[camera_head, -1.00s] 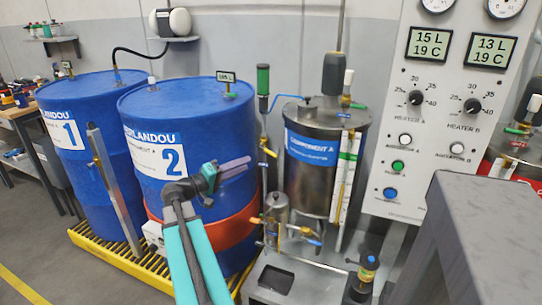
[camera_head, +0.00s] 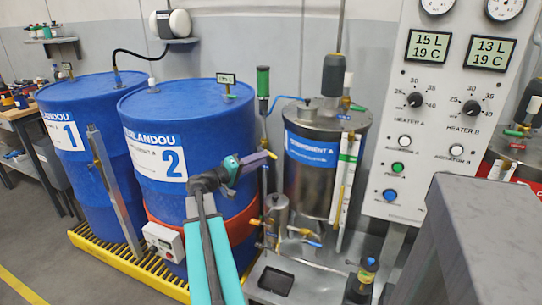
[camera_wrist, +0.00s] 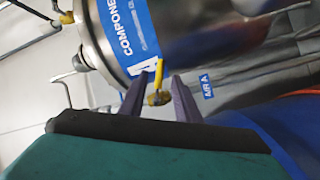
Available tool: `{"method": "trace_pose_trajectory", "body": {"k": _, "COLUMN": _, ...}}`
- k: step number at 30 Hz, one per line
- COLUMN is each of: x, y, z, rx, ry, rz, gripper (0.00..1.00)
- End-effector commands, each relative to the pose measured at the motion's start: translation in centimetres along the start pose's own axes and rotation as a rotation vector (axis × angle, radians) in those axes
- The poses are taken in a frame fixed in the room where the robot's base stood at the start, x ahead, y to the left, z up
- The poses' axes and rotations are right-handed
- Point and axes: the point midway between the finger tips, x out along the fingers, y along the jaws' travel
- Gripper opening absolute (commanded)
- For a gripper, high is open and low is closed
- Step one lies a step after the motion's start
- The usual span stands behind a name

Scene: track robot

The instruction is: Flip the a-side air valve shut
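The a-side air valve (camera_head: 271,154) is a small brass valve with a yellow lever on the thin pipe left of the Component A tank. My gripper (camera_head: 268,156) is at this valve in the head view, and its fingers partly hide it. In the wrist view, the yellow lever and brass body (camera_wrist: 159,78) show between the two purple-grey fingertips of my gripper (camera_wrist: 157,84). The fingers are apart, with gaps beside the valve. I cannot tell how deep the lever lies between them. A blue "AIR A" label (camera_wrist: 207,87) is on the wall just right of it.
The steel Component A tank (camera_head: 310,180) stands close on the right. Blue drum 2 (camera_head: 190,115) is close on the left, behind my arm. Lower valves (camera_head: 310,238) with yellow and blue handles are below. A grey box-like block (camera_head: 480,240) fills the lower right.

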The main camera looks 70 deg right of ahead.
Motion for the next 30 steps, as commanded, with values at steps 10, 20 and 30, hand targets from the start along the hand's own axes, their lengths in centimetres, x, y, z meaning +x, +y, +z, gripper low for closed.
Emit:
{"method": "trace_pose_trajectory", "body": {"k": 10, "x": 4.6, "y": 0.0, "z": -0.1, "rx": 0.000, "ry": -0.001, "rz": 0.001, "gripper": 0.30}}
{"method": "trace_pose_trajectory", "body": {"k": 20, "x": 5.7, "y": 0.0, "z": 0.0, "rx": 0.000, "ry": 0.000, "rz": 0.000, "gripper": 0.30}}
{"method": "trace_pose_trajectory", "body": {"k": 30, "x": 5.7, "y": 0.0, "z": 0.0, "rx": 0.000, "ry": 0.000, "rz": 0.000, "gripper": 0.03}}
